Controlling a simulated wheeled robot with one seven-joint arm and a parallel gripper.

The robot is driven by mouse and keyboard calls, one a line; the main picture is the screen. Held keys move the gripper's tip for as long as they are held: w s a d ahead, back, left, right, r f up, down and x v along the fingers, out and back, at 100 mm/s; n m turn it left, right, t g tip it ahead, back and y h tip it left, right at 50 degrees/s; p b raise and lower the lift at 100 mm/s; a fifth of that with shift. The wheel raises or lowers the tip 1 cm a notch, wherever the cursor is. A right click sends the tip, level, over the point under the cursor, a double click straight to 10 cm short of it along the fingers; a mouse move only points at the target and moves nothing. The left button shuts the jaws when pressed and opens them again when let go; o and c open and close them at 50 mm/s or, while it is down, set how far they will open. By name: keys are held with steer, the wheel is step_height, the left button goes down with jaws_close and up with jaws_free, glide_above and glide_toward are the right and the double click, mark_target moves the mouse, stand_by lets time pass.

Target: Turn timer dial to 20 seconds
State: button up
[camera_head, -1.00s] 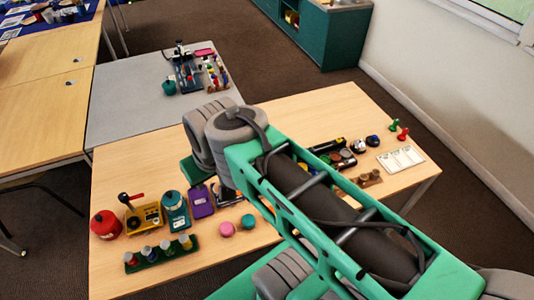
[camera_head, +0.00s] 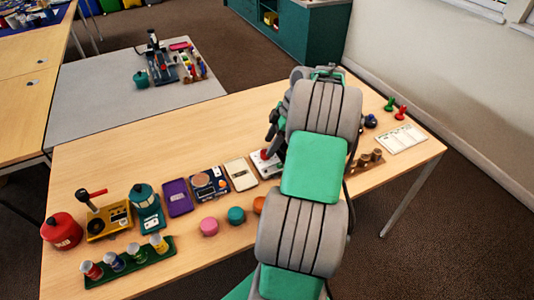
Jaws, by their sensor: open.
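No timer dial can be told for certain. A dark blue device (camera_head: 209,184) with a round brownish face lies in the middle of the wooden table. To its right, beyond a cream flat case, is a white panel (camera_head: 270,172) with a red knob on top. My arm covers the table just right of this panel. My gripper (camera_head: 272,127) shows as a dark shape at the arm's left edge, above and behind the white panel. It is open, its fingertips are partly hidden, and I see nothing held in it.
On the left stand a red canister (camera_head: 62,232), a yellow device (camera_head: 108,221) with a lever, a teal canister (camera_head: 146,200) and a green rack (camera_head: 130,262) of jars. Pink (camera_head: 209,226) and teal (camera_head: 236,215) discs lie in front. The table's back left is clear.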

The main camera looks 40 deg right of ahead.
steer(key=x, duration=0.3)
steer(key=shift+w+a+f, duration=0.1)
steer(key=shift+f, duration=0.2)
jaws_close()
